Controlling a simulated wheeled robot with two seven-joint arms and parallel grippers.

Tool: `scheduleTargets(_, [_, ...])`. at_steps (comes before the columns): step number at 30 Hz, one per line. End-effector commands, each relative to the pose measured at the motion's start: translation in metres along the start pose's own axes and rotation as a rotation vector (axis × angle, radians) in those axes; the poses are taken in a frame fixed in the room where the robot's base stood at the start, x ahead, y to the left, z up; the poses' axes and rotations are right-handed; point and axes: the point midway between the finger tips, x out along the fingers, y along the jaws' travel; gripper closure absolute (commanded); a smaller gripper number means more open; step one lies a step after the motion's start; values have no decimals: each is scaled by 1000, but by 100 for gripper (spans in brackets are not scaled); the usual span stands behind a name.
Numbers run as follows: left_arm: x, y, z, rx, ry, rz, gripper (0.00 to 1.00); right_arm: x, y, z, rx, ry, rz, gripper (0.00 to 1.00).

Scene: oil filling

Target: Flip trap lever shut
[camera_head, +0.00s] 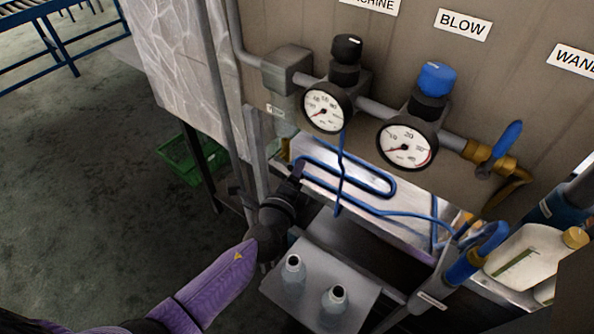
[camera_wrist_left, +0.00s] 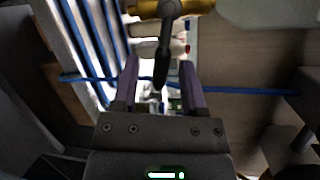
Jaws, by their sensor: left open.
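In the left wrist view, a dark lever (camera_wrist_left: 163,55) hangs down from a brass valve body (camera_wrist_left: 150,7) at the top. Its lower end lies between the two purple fingers of my left gripper (camera_wrist_left: 159,64), with gaps on both sides. I cannot tell how deep it sits between them. In the head view, my left gripper (camera_head: 298,170) reaches up below the left gauge, beside a small brass part (camera_head: 285,151). The gripper is open and holds nothing. The lever is not clear in the head view. My right gripper is not in view.
Two gauges (camera_head: 327,107) (camera_head: 407,143) and a pipe run above the gripper. A blue hose (camera_head: 345,178) loops just right of it. A green crate (camera_head: 182,158) sits on the floor to the left.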

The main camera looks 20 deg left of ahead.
Motion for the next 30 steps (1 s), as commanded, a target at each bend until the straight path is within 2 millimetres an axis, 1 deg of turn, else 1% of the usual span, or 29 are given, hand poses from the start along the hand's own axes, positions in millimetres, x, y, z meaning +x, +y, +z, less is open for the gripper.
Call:
scheduleTargets(3, [9, 0, 0, 0, 1, 1, 45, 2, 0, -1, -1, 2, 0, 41])
scheduleTargets(11, [10, 0, 0, -1, 1, 1, 45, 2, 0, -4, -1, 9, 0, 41])
scheduleTargets(12, [10, 0, 0, -1, 1, 1, 54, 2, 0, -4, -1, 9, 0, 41])
scheduleTargets(17, [10, 0, 0, -1, 1, 1, 88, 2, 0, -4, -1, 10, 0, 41])
scheduleTargets(18, [10, 0, 0, -1, 0, 1, 96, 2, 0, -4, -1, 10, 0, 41])
scheduleTargets(19, [10, 0, 0, -1, 0, 1, 100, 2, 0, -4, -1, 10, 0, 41])
scheduleTargets(26, [10, -1, 0, -9, 2, 4, 100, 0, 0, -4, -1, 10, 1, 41])
scheduleTargets(30, [8, -15, 4, -159, 31, 44, 100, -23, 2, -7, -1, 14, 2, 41])
